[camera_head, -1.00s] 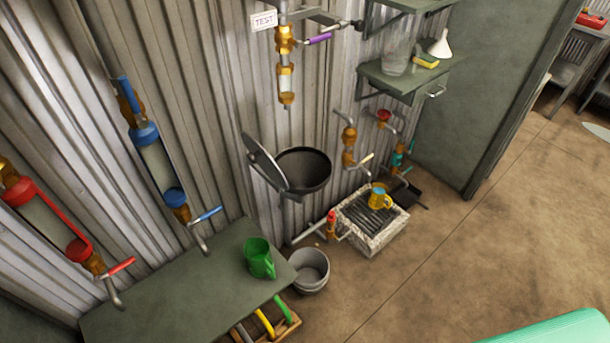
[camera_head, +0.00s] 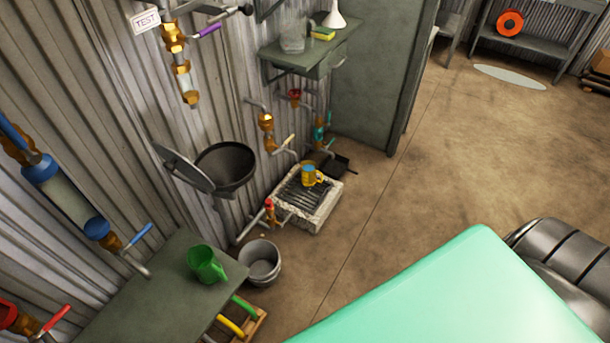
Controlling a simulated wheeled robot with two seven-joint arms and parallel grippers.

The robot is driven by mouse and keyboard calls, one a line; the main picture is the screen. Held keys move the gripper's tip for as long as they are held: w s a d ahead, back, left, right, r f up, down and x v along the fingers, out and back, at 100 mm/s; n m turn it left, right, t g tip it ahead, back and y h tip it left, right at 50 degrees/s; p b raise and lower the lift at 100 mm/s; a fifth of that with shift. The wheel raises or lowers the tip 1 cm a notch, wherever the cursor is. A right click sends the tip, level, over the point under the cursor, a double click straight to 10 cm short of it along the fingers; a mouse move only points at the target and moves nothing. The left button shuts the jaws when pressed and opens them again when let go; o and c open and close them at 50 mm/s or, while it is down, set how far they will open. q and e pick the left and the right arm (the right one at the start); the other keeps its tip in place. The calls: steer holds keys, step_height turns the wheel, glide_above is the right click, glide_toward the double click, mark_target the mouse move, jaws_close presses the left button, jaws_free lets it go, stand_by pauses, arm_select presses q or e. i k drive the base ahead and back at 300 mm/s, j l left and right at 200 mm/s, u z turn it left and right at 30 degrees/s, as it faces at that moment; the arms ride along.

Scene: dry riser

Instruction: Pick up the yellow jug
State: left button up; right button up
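The yellow jug (camera_head: 311,174) stands upright on the grate of a low stone drain basin (camera_head: 318,216) on the floor by the corrugated wall. Its inside looks blue, and its handle points to the right. Nothing touches it from the sides. Neither of my grippers is in view.
A green jug (camera_head: 206,264) stands on a green bench (camera_head: 150,310) at the lower left. A grey bucket (camera_head: 260,262) is on the floor between bench and basin. A black lidded bin (camera_head: 227,166) and valve pipes (camera_head: 267,122) are on the wall. Brown floor (camera_head: 390,185) right of the basin is clear.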

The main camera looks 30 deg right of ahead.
mark_target(308, 168)
steer(key=i+l+z, duration=0.5)
steer(key=i+l, duration=0.75)
